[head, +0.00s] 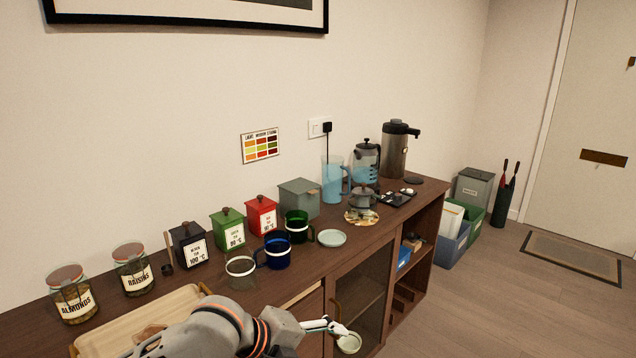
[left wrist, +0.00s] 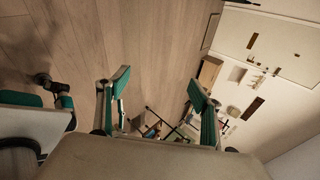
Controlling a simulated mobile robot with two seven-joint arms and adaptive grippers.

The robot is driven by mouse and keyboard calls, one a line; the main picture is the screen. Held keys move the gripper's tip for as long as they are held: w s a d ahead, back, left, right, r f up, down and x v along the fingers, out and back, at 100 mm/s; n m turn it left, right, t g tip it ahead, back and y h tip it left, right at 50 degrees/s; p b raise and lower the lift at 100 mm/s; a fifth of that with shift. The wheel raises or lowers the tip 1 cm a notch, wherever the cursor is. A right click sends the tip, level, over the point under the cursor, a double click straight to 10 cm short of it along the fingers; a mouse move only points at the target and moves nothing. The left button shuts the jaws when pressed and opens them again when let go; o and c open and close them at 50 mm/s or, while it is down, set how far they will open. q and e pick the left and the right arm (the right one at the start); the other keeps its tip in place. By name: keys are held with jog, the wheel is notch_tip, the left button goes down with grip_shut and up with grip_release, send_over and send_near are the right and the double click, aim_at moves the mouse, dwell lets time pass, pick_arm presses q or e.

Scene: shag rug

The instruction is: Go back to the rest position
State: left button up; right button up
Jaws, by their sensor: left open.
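My left arm comes in at the bottom of the head view. Its gripper (head: 342,333) is in front of the sideboard (head: 372,262), near its front edge. In the left wrist view the two teal-padded fingers (left wrist: 160,88) stand wide apart with nothing between them. Only floor and distant room show beyond them. A pale round piece shows just below the gripper in the head view; I cannot tell what it is.
The sideboard top holds a wooden tray (head: 99,345), an almond jar (head: 72,294), a raisin jar (head: 132,269), a clear mug (head: 241,272), a blue mug (head: 277,249), a green mug (head: 297,226) and a saucer (head: 332,238). Open floor (head: 484,290) lies to the right.

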pick_arm(q)
jog(key=s+a+f+n+t, duration=0.2)
jog(key=a+f+n, duration=0.1)
jog(key=f+n, duration=0.4)
jog(key=s+a+f+n+t, duration=0.25)
jog(key=f+n, duration=0.25)
jog(key=n, duration=0.3)
jog(key=s+a+f+n+t+y, duration=0.1)
jog(key=s+a+f+n+y, duration=0.4)
jog(key=s+a+f+n, duration=0.5)
jog(key=s+a+f, duration=0.2)
jog(key=s+a, duration=0.1)
jog(key=a, duration=0.2)
jog(key=shift+s+a+f, duration=0.15)
jog(key=shift+a+f, duration=0.15)
jog(key=shift+f, duration=0.1)
jog(key=shift+c, duration=0.4)
